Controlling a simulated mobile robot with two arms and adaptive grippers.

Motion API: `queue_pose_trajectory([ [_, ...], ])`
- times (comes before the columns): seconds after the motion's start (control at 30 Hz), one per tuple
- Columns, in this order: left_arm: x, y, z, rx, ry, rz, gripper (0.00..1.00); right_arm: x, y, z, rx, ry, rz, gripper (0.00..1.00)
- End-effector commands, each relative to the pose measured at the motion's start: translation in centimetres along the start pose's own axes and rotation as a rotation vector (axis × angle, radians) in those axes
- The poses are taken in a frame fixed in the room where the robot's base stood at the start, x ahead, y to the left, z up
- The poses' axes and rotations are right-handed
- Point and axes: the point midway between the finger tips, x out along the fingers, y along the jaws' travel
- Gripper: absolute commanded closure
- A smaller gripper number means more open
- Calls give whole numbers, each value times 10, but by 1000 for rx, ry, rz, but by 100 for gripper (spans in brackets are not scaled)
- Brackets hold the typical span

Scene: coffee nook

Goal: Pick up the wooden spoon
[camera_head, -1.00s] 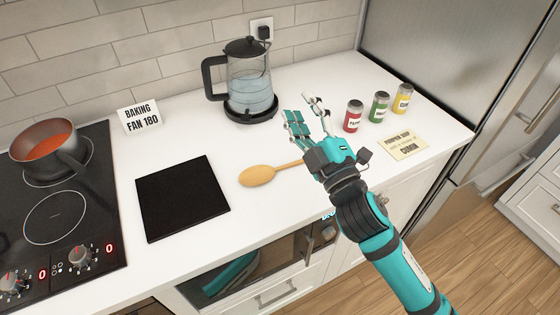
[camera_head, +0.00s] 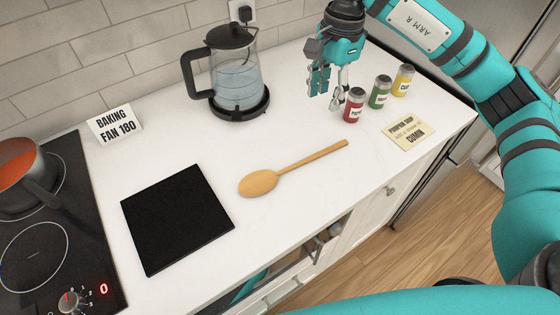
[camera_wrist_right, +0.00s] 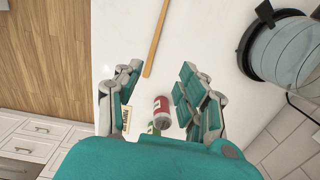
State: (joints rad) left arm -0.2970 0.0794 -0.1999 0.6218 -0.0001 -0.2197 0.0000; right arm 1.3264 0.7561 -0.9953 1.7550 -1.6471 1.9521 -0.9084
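The wooden spoon (camera_head: 291,168) lies flat on the white counter, its bowl to the left and its handle pointing up and right. Part of its handle (camera_wrist_right: 156,40) also shows in the right wrist view. My right gripper (camera_head: 328,98) hangs fingers-down above the counter, beyond the handle end and beside the red jar. In the right wrist view its fingers (camera_wrist_right: 152,98) are spread apart with nothing between them at the tips. It is apart from the spoon. My left gripper is not in view.
A red jar (camera_head: 354,106), a green jar (camera_head: 380,92) and a yellow jar (camera_head: 403,80) stand near the right gripper, by a note card (camera_head: 410,133). A kettle (camera_head: 236,75) stands behind. A black board (camera_head: 176,217) lies left of the spoon; the stove (camera_head: 45,230) is further left.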

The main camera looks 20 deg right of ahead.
Motion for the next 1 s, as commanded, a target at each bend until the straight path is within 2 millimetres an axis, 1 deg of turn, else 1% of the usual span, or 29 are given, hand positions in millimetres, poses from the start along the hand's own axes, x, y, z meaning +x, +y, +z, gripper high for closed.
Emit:
queue_pose_trajectory([
  [0.03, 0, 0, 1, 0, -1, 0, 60, -4, 2, -9, 5, 32, 8, 60],
  [0.07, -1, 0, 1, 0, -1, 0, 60, -4, 3, -12, 7, 44, 12, 60],
  [0.17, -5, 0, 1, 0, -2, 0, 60, 5, 4, -16, 10, 59, 21, 60],
  [0.5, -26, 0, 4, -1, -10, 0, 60, 77, 6, -19, 9, 55, 22, 60],
  [0.6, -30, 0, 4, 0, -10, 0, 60, 95, 7, -20, 10, 55, 21, 60],
  [0.7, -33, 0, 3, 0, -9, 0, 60, 108, 6, -21, 9, 55, 19, 60],
  [0.87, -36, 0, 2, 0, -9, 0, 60, 117, 7, -21, 8, 54, 19, 60],
  [1.0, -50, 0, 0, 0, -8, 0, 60, 132, 10, -22, 10, 54, 22, 60],
])
